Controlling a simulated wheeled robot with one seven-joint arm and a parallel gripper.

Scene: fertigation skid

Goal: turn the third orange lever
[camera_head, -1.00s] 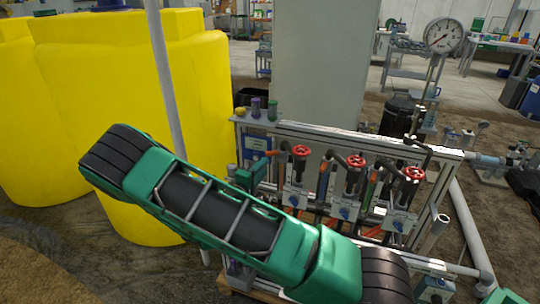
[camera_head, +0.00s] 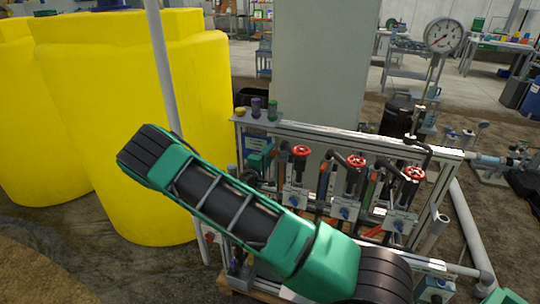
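The skid's orange levers are small and partly hidden among pipes and red handwheels. My arm crosses the lower middle of the view and covers the skid's lower left. A small green part, seemingly my wrist, is at the skid's left end, left of the first orange piece. My gripper's fingers cannot be made out there, nor whether they hold anything.
Red handwheels (camera_head: 301,151) stand along the skid's front, below a pale top rail (camera_head: 350,135). A gauge (camera_head: 443,35) rises behind right.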

